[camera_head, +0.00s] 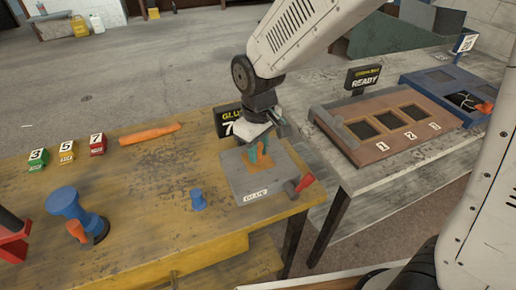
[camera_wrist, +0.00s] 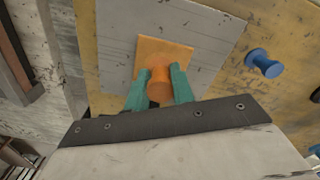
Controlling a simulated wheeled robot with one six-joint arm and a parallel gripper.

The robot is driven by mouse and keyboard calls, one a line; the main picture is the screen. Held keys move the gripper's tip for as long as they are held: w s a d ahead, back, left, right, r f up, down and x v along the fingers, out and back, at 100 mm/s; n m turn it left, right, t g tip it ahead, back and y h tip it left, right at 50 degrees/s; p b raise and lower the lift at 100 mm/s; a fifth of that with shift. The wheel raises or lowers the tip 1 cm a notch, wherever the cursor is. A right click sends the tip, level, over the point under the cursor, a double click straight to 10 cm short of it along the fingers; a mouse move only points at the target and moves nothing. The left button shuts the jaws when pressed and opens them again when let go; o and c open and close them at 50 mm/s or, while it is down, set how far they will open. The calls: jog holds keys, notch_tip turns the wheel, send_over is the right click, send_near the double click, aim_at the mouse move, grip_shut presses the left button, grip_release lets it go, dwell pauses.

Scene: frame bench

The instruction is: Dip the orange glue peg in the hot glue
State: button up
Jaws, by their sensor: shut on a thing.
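The grey glue box (camera_head: 238,184), labelled GLUE, sits on the yellow wooden bench and has a red lever (camera_head: 300,184) on its right side. In the wrist view my gripper (camera_wrist: 160,90) is shut on the orange glue peg (camera_wrist: 160,88), with one finger on each side. The peg's head overlaps the near edge of the glue square. Its lower end is hidden, so I cannot tell whether it touches the glue.
A blue peg (camera_head: 198,199) stands left of the box; it also shows in the wrist view (camera_wrist: 264,63). A blue spool-like piece (camera_head: 75,213), an orange stick (camera_head: 150,133) and numbered blocks (camera_head: 66,152) are farther left. A wooden frame (camera_head: 365,150) with three square openings lies right.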

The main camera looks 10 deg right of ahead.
jog(key=shift+r, duration=3.45)
